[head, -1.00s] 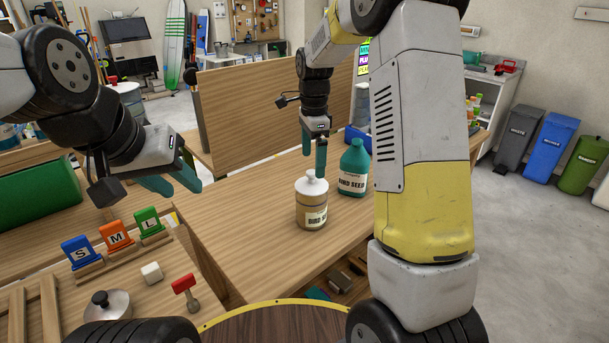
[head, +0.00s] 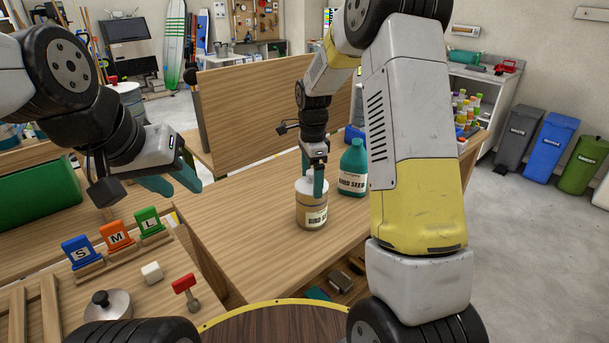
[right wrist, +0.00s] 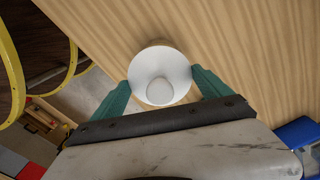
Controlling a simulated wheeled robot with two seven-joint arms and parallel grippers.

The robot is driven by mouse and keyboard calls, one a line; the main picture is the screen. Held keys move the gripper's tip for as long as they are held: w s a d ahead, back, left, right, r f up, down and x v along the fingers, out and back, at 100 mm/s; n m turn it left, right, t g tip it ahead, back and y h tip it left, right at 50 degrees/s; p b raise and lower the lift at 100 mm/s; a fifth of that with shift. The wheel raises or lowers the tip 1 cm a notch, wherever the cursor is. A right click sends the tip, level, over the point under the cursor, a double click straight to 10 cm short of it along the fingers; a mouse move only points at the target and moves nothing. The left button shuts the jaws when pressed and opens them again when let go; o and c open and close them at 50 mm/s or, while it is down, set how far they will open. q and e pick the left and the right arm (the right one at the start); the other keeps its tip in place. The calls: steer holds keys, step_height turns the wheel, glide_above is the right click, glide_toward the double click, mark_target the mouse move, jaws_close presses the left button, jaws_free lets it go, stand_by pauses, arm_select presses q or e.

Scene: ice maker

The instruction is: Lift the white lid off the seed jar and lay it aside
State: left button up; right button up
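My right gripper (head: 313,182) is down at the lid from above. In the right wrist view the green fingers of my right gripper (right wrist: 162,88) are spread, one on each side of the lid, with small gaps visible. My left gripper (head: 172,184) is open and empty, away to the left above the other bench.
A green bird seed bottle (head: 353,168) stands just right of the jar. The table (head: 240,235) is clear to the left and front of the jar. A wooden panel (head: 265,108) rises behind. Coloured letter blocks (head: 115,236) and a pot lid (head: 107,303) are on the left bench.

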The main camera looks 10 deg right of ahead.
mark_target(310, 173)
steer(key=shift+c, duration=1.1)
steer(key=shift+r, duration=0.1)
steer(key=shift+r, duration=0.5)
steer(key=r, duration=0.1)
steer(key=s+r, duration=0.1)
steer(key=shift+a+r, duration=0.3)
steer(key=s+a, duration=0.3)
steer(key=s, duration=0.3)
steer(key=s+a+r, duration=0.1)
steer(key=s+a, duration=0.2)
steer(key=s, duration=0.4)
steer(key=shift+s+a, duration=0.2)
steer(key=shift+a, duration=0.05)
steer(key=shift+r, duration=0.1)
